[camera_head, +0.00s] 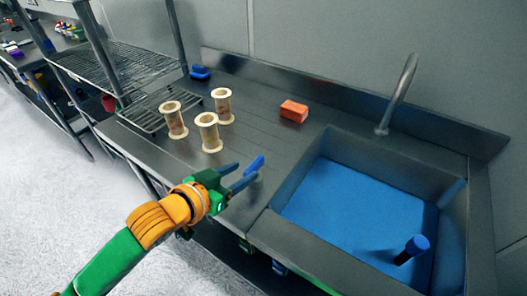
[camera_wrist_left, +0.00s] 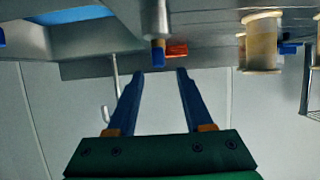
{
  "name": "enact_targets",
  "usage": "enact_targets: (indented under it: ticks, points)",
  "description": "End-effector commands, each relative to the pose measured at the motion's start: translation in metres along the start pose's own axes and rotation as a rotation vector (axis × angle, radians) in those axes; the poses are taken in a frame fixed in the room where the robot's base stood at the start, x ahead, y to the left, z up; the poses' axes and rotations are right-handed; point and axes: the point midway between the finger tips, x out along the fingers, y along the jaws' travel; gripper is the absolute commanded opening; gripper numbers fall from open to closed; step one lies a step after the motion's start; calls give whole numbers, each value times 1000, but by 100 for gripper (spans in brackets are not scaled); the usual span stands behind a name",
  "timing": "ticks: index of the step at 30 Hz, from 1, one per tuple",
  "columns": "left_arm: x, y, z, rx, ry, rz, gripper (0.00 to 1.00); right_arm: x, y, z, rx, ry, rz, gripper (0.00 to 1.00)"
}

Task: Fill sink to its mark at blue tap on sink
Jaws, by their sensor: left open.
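The steel sink (camera_head: 460,240) is at the right in the head view, with a flat blue surface (camera_head: 345,205) inside; I cannot tell if it is water. A bent steel spout (camera_head: 400,90) stands behind it. A dark post with a blue top (camera_head: 416,245) stands at its right. My left gripper (camera_head: 250,176) is open near the counter's front edge, left of the sink. A bright blue piece (camera_head: 254,165) is at its fingertips. In the left wrist view, a grey post with a blue tip (camera_wrist_left: 158,55) lies beyond the open left gripper (camera_wrist_left: 160,73). My right gripper is out of view.
Three wooden spools (camera_head: 209,132) stand on the counter left of the sink. An orange block (camera_head: 293,111) lies behind, and a blue block (camera_head: 200,72) lies farther left. A wire rack (camera_head: 120,65) adjoins the counter.

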Motion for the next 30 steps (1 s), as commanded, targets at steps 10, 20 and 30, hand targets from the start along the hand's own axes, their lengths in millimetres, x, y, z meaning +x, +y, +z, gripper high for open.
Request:
enact_targets:
  ticks: [10,20,30]
  points:
    - [51,1,-1,0,1,2,51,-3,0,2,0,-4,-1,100]
    - [70,1,0,2,1,1,51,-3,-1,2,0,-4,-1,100]
    - [70,1,0,2,1,1,0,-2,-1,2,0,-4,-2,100]
